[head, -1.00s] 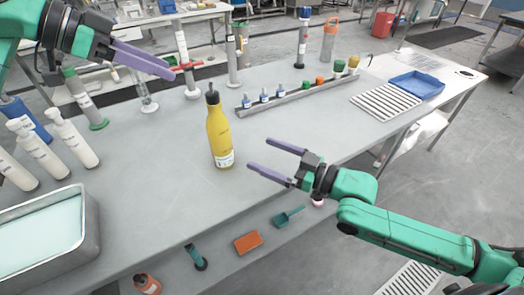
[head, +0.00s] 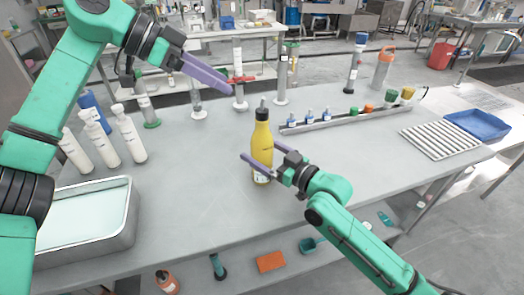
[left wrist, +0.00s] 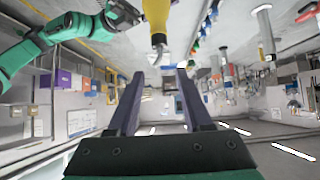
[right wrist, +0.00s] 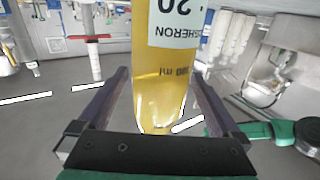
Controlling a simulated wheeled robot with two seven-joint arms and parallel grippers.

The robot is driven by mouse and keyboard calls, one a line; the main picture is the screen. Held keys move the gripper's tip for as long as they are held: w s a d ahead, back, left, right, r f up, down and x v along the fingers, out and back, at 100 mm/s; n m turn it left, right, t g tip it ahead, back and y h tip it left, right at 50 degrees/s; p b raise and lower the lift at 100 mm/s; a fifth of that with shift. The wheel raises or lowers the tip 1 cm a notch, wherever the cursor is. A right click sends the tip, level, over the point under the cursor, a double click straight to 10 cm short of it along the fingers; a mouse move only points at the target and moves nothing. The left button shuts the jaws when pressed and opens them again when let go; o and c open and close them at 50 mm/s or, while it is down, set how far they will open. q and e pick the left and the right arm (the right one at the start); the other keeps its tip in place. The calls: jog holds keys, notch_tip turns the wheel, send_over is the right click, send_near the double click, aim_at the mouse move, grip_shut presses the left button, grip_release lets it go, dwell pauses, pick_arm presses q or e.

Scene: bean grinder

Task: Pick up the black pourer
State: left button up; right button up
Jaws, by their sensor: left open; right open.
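The black pourer (head: 262,106) sits on top of an upright yellow bottle (head: 262,143) on the grey table. My right gripper (head: 259,152) is open, with its fingers on either side of the bottle's body. The bottle also shows between its fingers in the right wrist view (right wrist: 162,60), with gaps visible; the pourer cannot be seen there. My left gripper (head: 226,87) is open and empty, above and left of the pourer. In the left wrist view, the pourer (left wrist: 158,46) is at the top, beyond the open fingertips.
White bottles (head: 130,134) and a metal tray (head: 88,222) of pale liquid stand at the left. A rack of small bottles (head: 340,121), a ribbed white tray (head: 440,140) and a blue tray (head: 478,124) lie at the right. The table front is clear.

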pick_arm(q)
jog(key=shift+c, duration=0.3)
pick_arm(e)
grip_shut()
pick_arm(q)
jog(key=m+t+h, duration=0.2)
jog(key=m+t, duration=0.4)
jog(key=m, duration=1.5)
send_near(265, 115)
jog(key=x, duration=0.4)
jog(key=shift+w+d, duration=0.25)
jog(key=shift+d, duration=0.15)
jog(key=w+d+m+t, duration=0.4)
jog(key=w+d+m, duration=0.1)
jog(key=m, duration=0.6)
jog(key=shift+w+d+m+t, duration=0.2)
jog(key=shift+w+m+t, duration=0.15)
jog(key=shift+w, duration=0.5)
pick_arm(e)
jog(key=shift+d, duration=0.1)
pick_arm(q)
jog(key=shift+c, duration=0.3)
